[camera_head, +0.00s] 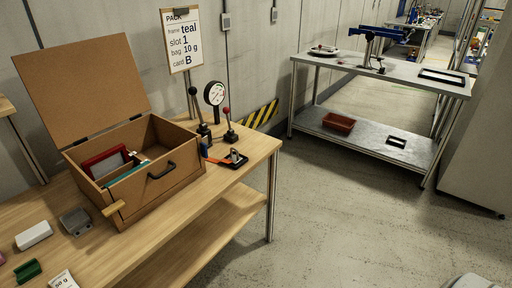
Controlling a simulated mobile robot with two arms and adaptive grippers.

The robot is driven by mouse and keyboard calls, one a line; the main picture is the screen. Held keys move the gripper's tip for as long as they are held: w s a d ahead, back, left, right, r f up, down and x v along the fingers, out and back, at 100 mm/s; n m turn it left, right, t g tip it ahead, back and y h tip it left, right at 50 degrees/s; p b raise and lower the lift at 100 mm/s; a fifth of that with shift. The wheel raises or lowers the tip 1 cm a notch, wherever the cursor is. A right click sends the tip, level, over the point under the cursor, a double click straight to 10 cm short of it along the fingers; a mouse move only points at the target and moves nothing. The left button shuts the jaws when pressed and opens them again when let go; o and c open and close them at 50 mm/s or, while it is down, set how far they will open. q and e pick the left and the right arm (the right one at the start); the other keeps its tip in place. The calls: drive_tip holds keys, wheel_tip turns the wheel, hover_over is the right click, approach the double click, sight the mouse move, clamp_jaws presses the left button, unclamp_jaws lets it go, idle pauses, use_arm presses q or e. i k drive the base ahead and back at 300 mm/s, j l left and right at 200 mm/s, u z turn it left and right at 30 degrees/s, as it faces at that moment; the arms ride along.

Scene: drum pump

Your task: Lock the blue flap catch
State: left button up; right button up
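No part marked as a flap catch can be made out for certain. Inside are a red frame (92,162) and a teal piece (128,174). Neither of my grippers is in view.
A dial gauge (214,94), a red-knobbed lever (229,125) and an orange-and-black piece (236,159) are right of the box. White (34,235), grey (76,222) and green (28,270) pieces lie at left. A steel table (420,80) stands beyond open floor.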

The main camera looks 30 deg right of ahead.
sight(204, 149)
drive_tip(key=z, duration=0.55)
drive_tip(key=u, duration=0.3)
drive_tip(key=i+l+u, duration=0.15)
drive_tip(key=l+u, duration=0.15)
drive_tip(key=l, duration=0.15)
drive_tip(key=i+l+u, duration=0.1)
drive_tip(key=l+u, duration=0.2)
drive_tip(key=l, duration=0.2)
drive_tip(key=l+u, duration=0.35)
drive_tip(key=l, duration=0.15)
